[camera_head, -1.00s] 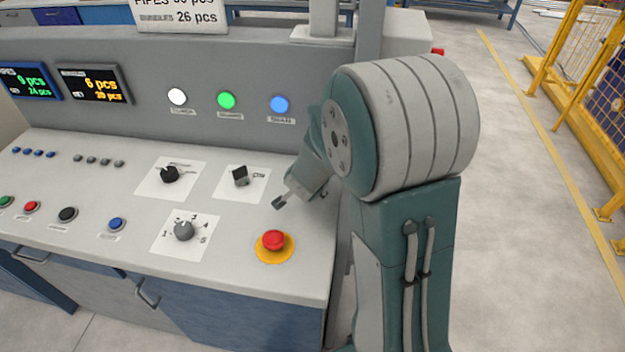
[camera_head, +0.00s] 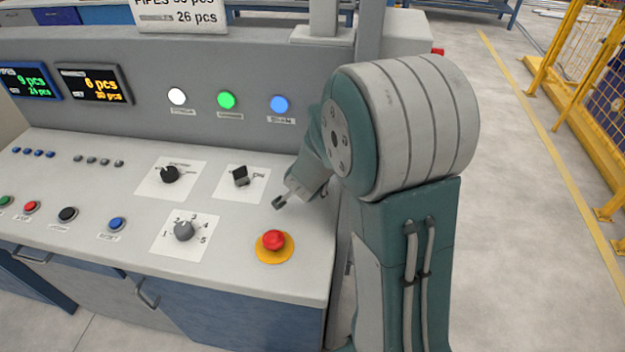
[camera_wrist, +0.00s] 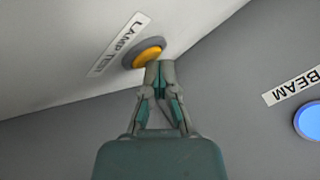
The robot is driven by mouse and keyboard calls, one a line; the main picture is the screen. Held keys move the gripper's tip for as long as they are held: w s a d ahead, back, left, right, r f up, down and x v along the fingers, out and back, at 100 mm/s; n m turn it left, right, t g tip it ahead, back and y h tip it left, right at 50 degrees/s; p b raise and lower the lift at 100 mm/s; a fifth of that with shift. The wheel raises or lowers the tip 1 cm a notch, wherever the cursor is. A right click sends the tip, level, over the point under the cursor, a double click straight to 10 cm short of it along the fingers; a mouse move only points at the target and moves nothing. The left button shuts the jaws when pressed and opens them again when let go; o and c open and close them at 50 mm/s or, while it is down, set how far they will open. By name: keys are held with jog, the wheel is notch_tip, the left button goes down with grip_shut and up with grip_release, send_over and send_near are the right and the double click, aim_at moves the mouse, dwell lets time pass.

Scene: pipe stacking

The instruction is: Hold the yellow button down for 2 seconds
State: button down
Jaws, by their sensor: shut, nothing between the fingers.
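The yellow button (camera_wrist: 149,54) sits in a grey ring beside a "LAMP TEST" label (camera_wrist: 118,42) in the wrist view. My gripper (camera_wrist: 160,66) is shut and empty, with its fingertips at the button's lower right edge and overlapping part of its ring. I cannot tell whether the tips touch or press the button. In the head view the yellow button does not show, and my arm covers the right part of the console (camera_head: 90,190). The gripper's fingertips cannot be made out there.
A red mushroom button (camera_head: 274,240) on a yellow base stands near the console's front right corner. A blue lamp (camera_head: 279,104) is on the upright panel behind, also in the wrist view (camera_wrist: 310,121).

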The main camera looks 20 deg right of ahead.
dwell(0.8)
jog(key=shift+r, duration=0.8)
jog(key=shift+r, duration=2.55)
